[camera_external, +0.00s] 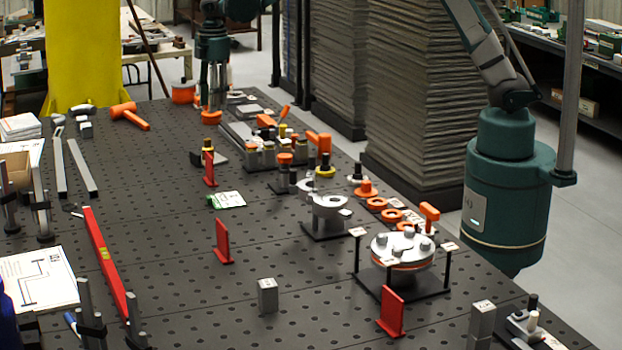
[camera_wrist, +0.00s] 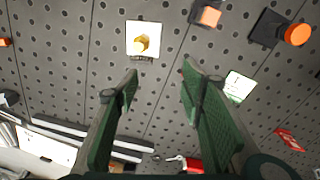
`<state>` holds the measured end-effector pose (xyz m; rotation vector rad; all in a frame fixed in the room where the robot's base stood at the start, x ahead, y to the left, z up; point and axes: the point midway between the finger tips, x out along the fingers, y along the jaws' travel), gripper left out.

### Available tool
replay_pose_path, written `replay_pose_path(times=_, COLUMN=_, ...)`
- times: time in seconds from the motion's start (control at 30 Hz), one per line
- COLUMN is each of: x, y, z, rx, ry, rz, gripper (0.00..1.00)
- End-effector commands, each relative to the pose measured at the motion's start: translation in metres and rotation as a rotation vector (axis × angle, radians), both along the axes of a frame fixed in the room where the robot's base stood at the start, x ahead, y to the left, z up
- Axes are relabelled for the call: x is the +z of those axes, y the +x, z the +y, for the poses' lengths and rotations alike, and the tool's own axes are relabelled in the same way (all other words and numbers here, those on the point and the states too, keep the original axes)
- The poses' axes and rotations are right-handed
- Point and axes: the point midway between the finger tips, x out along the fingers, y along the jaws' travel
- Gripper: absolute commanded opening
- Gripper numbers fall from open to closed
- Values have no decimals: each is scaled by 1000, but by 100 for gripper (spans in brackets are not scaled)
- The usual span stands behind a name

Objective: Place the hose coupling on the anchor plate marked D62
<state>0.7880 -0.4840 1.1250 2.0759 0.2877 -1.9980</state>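My gripper (camera_external: 212,104) hangs over the far end of the perforated table. In the wrist view its two green fingers (camera_wrist: 158,75) stand wide apart with nothing between them. A small brass-coloured fitting, which looks like the hose coupling (camera_wrist: 143,43), rests on a pale square plate (camera_wrist: 133,28) beyond the fingertips and apart from them. A similar brass-coloured piece (camera_external: 208,144) shows in the external view near a red upright plate. No D62 marking is legible on any plate, so I cannot tell which anchor plate bears it.
Red upright plates (camera_external: 222,241) stand about the table (camera_external: 170,260). Orange-topped parts and fixtures fill the right side, including a round flanged assembly (camera_external: 402,250) on posts. A long red level (camera_external: 106,262) and an orange mallet (camera_external: 125,112) lie left. The middle left is mostly clear.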

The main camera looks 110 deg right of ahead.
Motion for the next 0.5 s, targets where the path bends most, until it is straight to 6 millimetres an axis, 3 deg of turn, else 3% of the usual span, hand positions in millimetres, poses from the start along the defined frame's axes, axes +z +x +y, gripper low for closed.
replay_pose_path(times=0.5, x=84, y=-28, z=119, rx=-53, ry=-36, rz=-97, gripper=39)
